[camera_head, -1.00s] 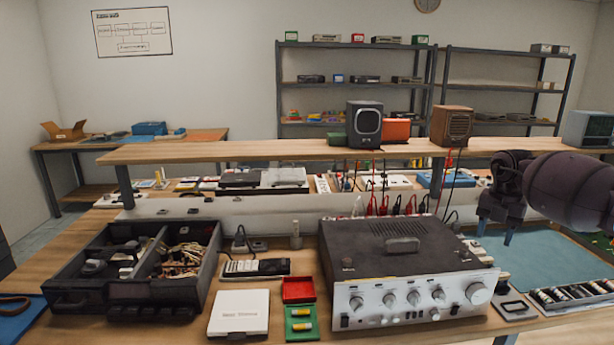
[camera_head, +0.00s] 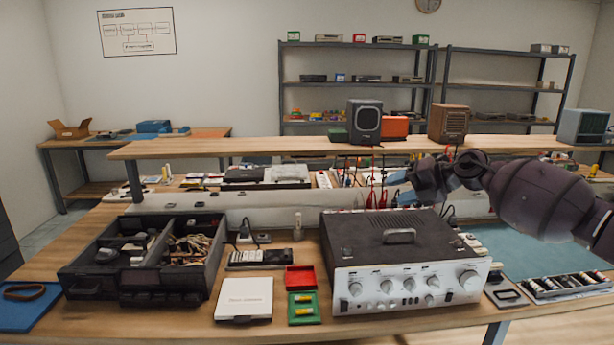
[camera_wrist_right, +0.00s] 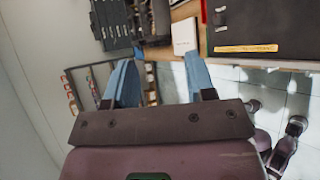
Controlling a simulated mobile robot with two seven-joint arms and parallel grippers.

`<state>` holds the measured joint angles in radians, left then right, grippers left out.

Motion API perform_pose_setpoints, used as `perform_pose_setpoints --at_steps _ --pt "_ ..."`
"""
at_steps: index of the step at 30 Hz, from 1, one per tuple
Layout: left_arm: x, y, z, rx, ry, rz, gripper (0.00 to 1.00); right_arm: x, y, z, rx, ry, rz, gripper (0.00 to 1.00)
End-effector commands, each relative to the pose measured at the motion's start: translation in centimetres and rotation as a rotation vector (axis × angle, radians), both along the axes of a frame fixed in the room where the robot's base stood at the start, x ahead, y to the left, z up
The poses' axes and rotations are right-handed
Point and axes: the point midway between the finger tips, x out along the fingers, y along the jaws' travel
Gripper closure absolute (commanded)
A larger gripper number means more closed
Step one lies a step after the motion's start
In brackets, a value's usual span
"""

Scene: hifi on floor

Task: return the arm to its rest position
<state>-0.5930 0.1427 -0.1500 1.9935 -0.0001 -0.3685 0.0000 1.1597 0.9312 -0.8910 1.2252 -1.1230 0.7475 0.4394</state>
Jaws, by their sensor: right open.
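My right gripper (camera_head: 400,186) is in the air above the back of the silver-fronted hi-fi amplifier (camera_head: 408,285), with its arm coming in from the right. In the right wrist view its two blue fingers (camera_wrist_right: 158,85) are spread apart with nothing between them. The amplifier stands on the wooden workbench (camera_head: 250,327), and its dark top also shows at the upper right of the wrist view (camera_wrist_right: 262,25). My left gripper does not show in the head view.
A black divided bin (camera_head: 133,296) stands at the left. A white box (camera_head: 244,298), a red tray (camera_head: 300,277) and a green tray with batteries (camera_head: 303,320) lie in front. A raised wooden shelf (camera_head: 280,147) crosses behind. A teal mat (camera_head: 530,252) lies at the right.

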Motion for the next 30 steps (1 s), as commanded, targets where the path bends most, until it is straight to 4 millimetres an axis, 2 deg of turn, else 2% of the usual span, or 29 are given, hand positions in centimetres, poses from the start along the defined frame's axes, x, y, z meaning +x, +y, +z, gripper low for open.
perform_pose_setpoints --at_steps 1,4,6,10,14,20,26,30 --pt "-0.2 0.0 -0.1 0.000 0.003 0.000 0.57 -0.7 2.5 -0.4 0.104 -0.026 0.015 0.50" --pt "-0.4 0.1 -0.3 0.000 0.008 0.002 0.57 -2.0 6.2 -0.6 0.324 -0.068 0.000 0.50" --pt "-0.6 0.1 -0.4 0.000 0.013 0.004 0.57 -3.1 7.8 -1.2 0.473 -0.070 -0.039 0.50" --pt "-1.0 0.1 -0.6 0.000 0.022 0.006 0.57 -4.9 9.1 -3.0 0.699 -0.030 -0.148 0.50" --pt "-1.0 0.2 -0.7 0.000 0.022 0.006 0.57 -6.7 9.0 -5.7 0.879 0.048 -0.283 0.50" --pt "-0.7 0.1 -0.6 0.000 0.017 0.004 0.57 -10.0 7.4 -11.0 1.090 0.210 -0.514 0.50" --pt "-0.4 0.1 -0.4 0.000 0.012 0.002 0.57 -14.2 5.1 -17.0 1.245 0.393 -0.743 0.50" --pt "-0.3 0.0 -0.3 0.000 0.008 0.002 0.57 -17.8 3.3 -21.2 1.334 0.520 -0.896 0.50"
